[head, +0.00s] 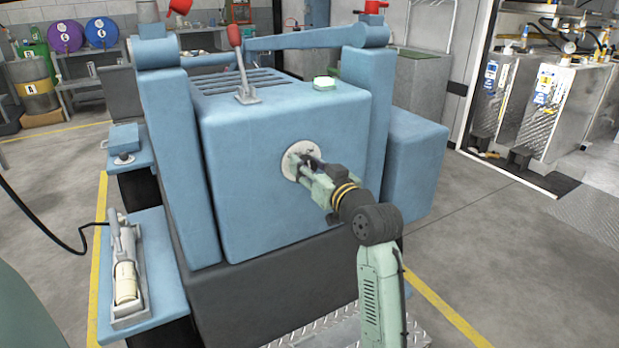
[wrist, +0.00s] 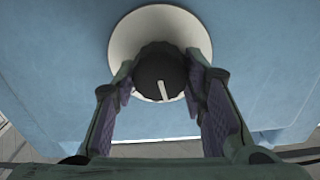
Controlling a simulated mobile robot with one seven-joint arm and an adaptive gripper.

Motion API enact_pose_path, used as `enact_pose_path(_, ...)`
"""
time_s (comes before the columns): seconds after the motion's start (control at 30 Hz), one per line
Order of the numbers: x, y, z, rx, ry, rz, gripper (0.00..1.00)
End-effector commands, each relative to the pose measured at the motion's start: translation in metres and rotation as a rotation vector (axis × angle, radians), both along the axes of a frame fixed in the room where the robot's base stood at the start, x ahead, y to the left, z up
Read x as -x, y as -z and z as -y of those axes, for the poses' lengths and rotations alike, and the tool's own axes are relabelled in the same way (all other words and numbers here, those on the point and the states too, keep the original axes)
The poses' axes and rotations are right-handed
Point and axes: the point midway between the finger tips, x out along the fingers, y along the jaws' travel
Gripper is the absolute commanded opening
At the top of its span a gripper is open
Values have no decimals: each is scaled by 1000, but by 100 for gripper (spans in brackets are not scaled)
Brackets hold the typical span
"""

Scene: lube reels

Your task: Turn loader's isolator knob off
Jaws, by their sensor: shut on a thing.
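The isolator knob (wrist: 158,64) is black and ribbed with a white pointer line, and sits on a round pale plate (wrist: 150,24) on the blue loader body. In the wrist view the pointer line points down, leaning slightly right. My gripper (wrist: 161,78) has one finger on each side of the knob and is shut on it. In the head view my gripper (head: 305,168) reaches the round plate on the loader (head: 250,190) rear face. The knob is hidden there behind my fingers.
A hand pump (head: 125,275) lies on the left blue step. Blue lift arms (head: 190,165) flank the body. Floor to the right is clear.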

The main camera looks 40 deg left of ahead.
Motion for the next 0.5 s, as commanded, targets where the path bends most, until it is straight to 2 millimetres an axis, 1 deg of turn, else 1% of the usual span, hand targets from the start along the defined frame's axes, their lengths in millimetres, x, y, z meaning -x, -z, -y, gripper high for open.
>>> enact_pose_path(0.03,0,5,1,17,2,43,11)
enact_pose_path(0.5,2,3,0,170,1,413,11)
